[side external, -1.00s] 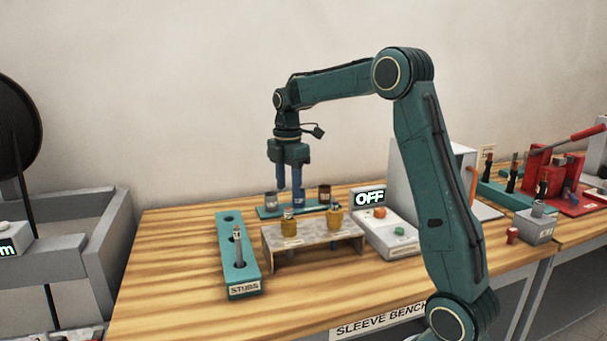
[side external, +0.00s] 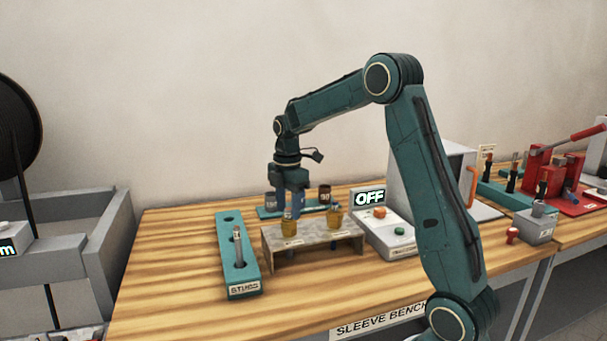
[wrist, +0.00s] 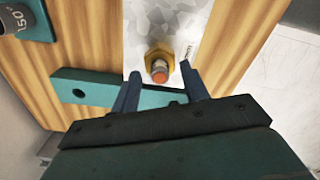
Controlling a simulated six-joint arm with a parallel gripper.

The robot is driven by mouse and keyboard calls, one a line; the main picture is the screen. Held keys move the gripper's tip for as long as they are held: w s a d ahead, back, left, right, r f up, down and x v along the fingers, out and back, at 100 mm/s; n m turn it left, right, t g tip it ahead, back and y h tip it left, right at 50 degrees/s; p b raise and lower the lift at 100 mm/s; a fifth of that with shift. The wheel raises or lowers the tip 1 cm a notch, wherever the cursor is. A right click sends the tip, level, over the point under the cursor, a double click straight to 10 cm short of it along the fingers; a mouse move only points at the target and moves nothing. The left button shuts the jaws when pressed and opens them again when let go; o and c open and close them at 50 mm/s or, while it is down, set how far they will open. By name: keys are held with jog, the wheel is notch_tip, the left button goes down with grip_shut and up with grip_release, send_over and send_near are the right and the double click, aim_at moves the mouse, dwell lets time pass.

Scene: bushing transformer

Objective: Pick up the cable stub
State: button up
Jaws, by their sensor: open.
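A slim grey cable stub (side external: 238,247) stands upright in the teal rack (side external: 229,270) labelled STUBS. A grey stand (side external: 318,250) beside it carries two brass fittings, a left one (side external: 289,230) and a right one (side external: 334,218). My gripper (side external: 291,212) is low over the left fitting, pointing down. In the wrist view its two fingers (wrist: 160,92) are apart. The brass fitting (wrist: 156,57) shows just beyond the gap between them, with a round orange-tipped piece (wrist: 159,72) in it. The fingers look clear of it and hold nothing.
Labelled sleeves, such as the brown one (side external: 324,194), stand on a teal base behind the stand. A control box (side external: 388,232) reading OFF is close on the right. A red press (side external: 556,180) is farther right. The bench's left front (side external: 170,285) is clear.

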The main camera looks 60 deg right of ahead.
dwell(0.4)
grip_shut()
jog(key=shift+r, duration=0.15)
notch_tip(320, 180, up, 20)
dwell(0.9)
dwell(0.5)
